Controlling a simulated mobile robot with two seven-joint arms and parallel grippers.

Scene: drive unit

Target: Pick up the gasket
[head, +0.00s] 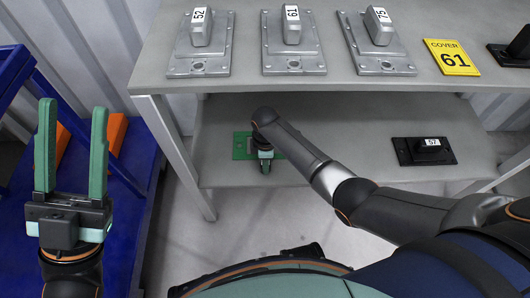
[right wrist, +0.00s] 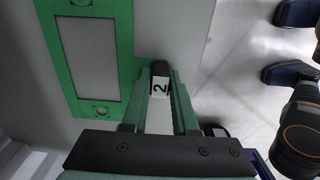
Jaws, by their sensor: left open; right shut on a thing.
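The gasket is a flat green rectangular frame (right wrist: 123,50) with a grey area inside it, in the right wrist view. In the head view the gasket (head: 239,147) is on the lower shelf, partly hidden by my right arm. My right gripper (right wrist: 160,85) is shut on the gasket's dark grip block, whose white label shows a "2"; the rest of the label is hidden. In the head view my right gripper (head: 265,160) is at the gasket's right side. My left gripper (head: 74,150) is open and empty at the left, pointing up, away from the shelves.
Three grey covers, 52 (head: 199,45), 61 (head: 292,45) and 75 (head: 376,45), stand on the upper shelf beside a yellow "COVER 61" card (head: 452,57). A black part marked 57 (head: 424,150) lies right on the lower shelf (head: 350,120). A blue rack (head: 120,215) is at left.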

